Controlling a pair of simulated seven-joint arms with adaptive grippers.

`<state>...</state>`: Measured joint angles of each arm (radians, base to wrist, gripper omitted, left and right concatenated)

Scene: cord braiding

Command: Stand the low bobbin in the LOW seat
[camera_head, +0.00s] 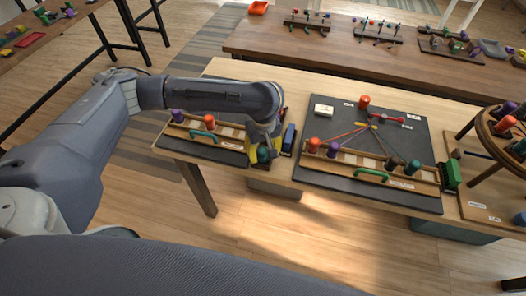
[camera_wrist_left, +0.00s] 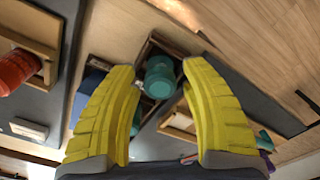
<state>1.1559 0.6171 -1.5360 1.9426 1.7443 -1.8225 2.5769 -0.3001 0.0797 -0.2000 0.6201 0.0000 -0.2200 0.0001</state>
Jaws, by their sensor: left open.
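My left gripper (camera_head: 264,146) is open at the right end of the left board, with its yellow fingers around a teal bobbin (camera_head: 264,155). In the left wrist view the teal bobbin (camera_wrist_left: 158,80) stands at a small brown wooden holder (camera_wrist_left: 148,49), between the two spread fingers (camera_wrist_left: 160,68). Bare space shows between bobbin and fingers, so it is not gripped. Another teal bobbin (camera_head: 413,167) stands on the rail of the middle board. The labels are too small to read, so I cannot tell which seat is LOW. My right gripper is not in view.
The middle dark board (camera_head: 330,178) carries red, purple and dark bobbins with cords running to its centre. A blue block (camera_head: 289,138) stands close right of my left gripper. Purple (camera_head: 177,115) and red (camera_head: 210,121) bobbins stand on the left rail. A round wooden stand (camera_head: 490,134) is at right.

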